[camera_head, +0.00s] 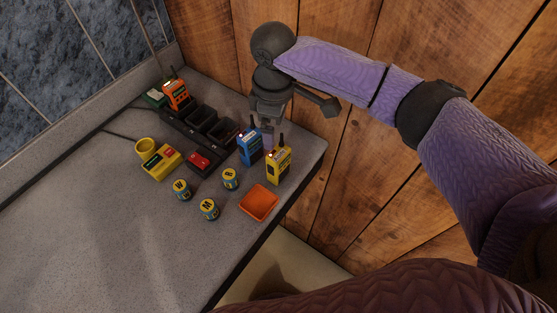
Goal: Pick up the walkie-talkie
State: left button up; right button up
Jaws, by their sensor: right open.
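A blue walkie-talkie (249,149) and a yellow walkie-talkie (279,166) stand upright side by side near the right end of the grey counter. An orange walkie-talkie (176,97) stands at the far left end of a black multi-slot holder. My right gripper (268,136) points down behind the blue and yellow walkie-talkies, at the wall side. It is open, and its fingertips are partly hidden by them. I cannot tell whether it touches either one. My left gripper is out of view.
Several small yellow-topped cylinders (209,208) and an orange tray (259,203) sit in front. A wooden wall (215,35) is close behind. The counter's left front is clear.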

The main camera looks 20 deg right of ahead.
aim_at(278, 152)
jog(key=f, duration=0.5)
jog(key=f+b, duration=0.1)
jog(key=f, duration=0.2)
jog(key=shift+s+d+f, duration=0.1)
jog(key=shift+s+d, duration=0.15)
jog(key=shift+s, duration=0.05)
grip_shut()
